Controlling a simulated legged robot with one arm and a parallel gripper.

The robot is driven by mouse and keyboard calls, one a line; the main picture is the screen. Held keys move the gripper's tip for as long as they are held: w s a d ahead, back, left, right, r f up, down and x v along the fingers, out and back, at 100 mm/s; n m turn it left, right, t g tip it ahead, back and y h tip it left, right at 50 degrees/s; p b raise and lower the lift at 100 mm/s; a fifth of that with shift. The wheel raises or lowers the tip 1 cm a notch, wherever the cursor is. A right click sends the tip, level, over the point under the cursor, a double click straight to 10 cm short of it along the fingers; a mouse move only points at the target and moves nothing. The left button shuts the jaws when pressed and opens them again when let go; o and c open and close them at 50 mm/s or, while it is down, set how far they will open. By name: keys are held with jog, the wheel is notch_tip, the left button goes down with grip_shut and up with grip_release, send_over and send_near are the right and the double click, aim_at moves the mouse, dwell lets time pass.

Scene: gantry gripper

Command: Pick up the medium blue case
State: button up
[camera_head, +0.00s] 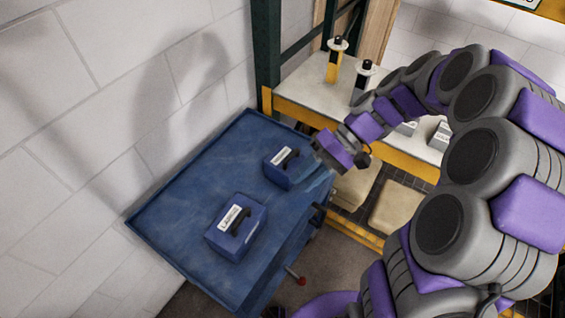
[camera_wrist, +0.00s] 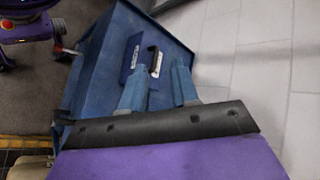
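Two blue cases with dark handles and white labels sit on a blue-topped cart (camera_head: 165,205) in the head view. The larger case (camera_head: 226,240) is near the front; the smaller case (camera_head: 275,172) is farther back. I cannot tell for certain which one is called medium. My gripper (camera_head: 316,186) hangs over the cart's right side, to the right of the smaller case and apart from both. In the wrist view my gripper (camera_wrist: 160,66) has its two blue fingers spread with nothing between them. One blue case (camera_wrist: 137,57) shows beyond the fingertips; the other is not visible there.
A white block wall runs along the cart's left side. A green post (camera_head: 266,50) rises at the cart's back corner.

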jog(key=w+d+f+y+p, duration=0.1)
jog(key=w+d+y+p, duration=0.15)
jog(key=w, duration=0.45)
jog(key=m+t+y+p, duration=0.4)
jog(key=m+t, duration=0.1)
jog(key=t, duration=0.2)
send_near(294, 153)
jog(key=x, duration=0.3)
jog(key=b+x, duration=0.1)
jog(key=x, duration=0.5)
jog(key=shift+s+a+f+b, duration=0.15)
jog(key=shift+f+b, duration=0.15)
jog(key=shift+f, duration=0.15)
jog(key=shift+w+a+t, duration=0.2)
jog(key=shift+a+t, duration=0.1)
jog(key=shift+t, duration=0.1)
